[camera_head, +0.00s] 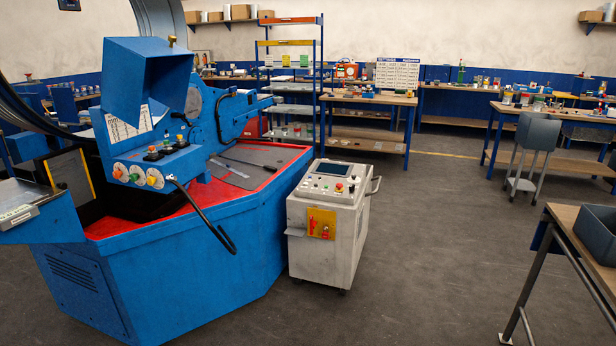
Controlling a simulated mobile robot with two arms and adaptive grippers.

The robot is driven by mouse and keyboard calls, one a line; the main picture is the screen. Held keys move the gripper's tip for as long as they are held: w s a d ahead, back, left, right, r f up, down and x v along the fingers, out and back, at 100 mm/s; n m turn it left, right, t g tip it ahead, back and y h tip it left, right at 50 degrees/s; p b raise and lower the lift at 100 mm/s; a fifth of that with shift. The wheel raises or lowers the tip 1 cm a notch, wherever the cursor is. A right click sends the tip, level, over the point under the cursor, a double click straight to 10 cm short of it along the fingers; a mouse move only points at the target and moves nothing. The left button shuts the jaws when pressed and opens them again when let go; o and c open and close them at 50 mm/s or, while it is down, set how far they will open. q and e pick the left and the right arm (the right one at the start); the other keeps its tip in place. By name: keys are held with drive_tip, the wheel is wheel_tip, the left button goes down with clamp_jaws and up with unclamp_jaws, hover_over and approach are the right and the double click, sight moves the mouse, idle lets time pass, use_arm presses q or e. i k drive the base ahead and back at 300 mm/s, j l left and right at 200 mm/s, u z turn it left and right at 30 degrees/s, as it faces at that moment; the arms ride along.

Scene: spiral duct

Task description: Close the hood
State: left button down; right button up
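The blue spiral duct machine (170,285) fills the left of the head view. A blue box-shaped hood (128,80) stands at its top, tilted, with a small brass-coloured knob (171,41) above it. I take this to be the hood of the task; it looks raised, but I cannot see its hinge. A control panel (150,168) with coloured buttons and knobs sits below it. Neither of my grippers is in view.
A grey control cabinet on wheels (315,240) stands close to the machine's right side. A wooden workbench with a grey bin (598,235) is at the right edge. Shelves (290,85) and benches (368,98) line the back. The floor (425,250) between is clear.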

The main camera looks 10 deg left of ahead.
sight(135, 69)
drive_tip(key=i+j, duration=0.45)
drive_tip(key=i, duration=0.15)
drive_tip(key=i+j+u, duration=0.1)
drive_tip(key=i+j, duration=0.3)
drive_tip(key=i, duration=0.2)
